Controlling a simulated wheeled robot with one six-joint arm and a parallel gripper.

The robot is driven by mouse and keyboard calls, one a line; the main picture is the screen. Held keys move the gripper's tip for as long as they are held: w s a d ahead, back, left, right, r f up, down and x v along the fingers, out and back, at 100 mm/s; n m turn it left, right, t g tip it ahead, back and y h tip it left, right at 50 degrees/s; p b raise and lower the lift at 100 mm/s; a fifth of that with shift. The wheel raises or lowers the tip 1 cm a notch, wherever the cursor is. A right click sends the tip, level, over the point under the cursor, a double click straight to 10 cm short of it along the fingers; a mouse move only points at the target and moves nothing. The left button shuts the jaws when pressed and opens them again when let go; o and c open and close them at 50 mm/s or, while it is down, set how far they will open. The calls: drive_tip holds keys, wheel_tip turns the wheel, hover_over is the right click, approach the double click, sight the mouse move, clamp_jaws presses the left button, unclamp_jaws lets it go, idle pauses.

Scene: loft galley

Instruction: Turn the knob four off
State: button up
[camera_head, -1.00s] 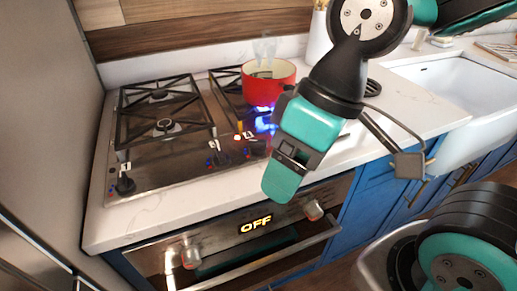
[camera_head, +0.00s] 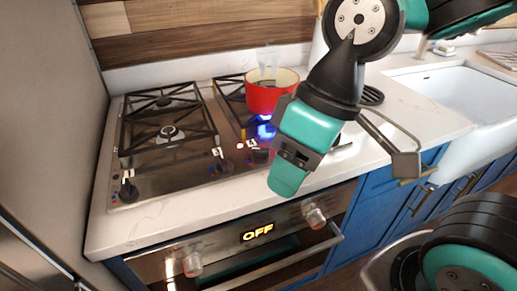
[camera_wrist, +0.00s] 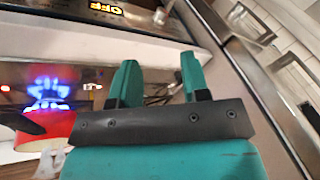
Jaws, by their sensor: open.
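The cooktop (camera_head: 190,182) has black knobs with small number tags along its front. One knob (camera_head: 128,192) stands at the left, and two (camera_head: 222,162) (camera_head: 260,156) stand near the middle. The tags are too blurred to read surely, and I cannot pick out knob four; my arm covers the cooktop's right front. A blue flame (camera_head: 265,131) burns under the red pot (camera_head: 268,98); the wrist view also shows the flame (camera_wrist: 48,88). My gripper (camera_head: 285,190) hangs before the counter's front edge, right of the middle knobs. Its fingers (camera_wrist: 160,75) are apart and empty.
Below the counter is an oven with a lit "OFF" display (camera_head: 257,232), two knobs (camera_head: 193,263) (camera_head: 315,216) and a handle (camera_head: 270,264). White counter (camera_head: 410,122) and a sink (camera_head: 480,100) lie to the right. A grey tall surface (camera_head: 45,120) bounds the left.

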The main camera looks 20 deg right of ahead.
sight(254, 148)
drive_tip(key=w+d+r+n+h+p, duration=0.1)
drive_tip(key=w+r+n+h, duration=0.1)
drive_tip(key=w, duration=0.9)
drive_tip(key=w+d+r+n+h+p, duration=0.1)
drive_tip(key=w+d+r+n+h, duration=0.15)
drive_tip(key=w, duration=0.85)
drive_tip(key=shift+y, duration=0.25)
drive_tip(key=f, duration=1.2)
drive_tip(key=f+p, duration=0.1)
drive_tip(key=f, duration=0.5)
drive_tip(key=shift+s+a, duration=0.2)
drive_tip(key=shift+a, duration=0.1)
drive_tip(key=shift+c, duration=0.4)
clamp_jaws()
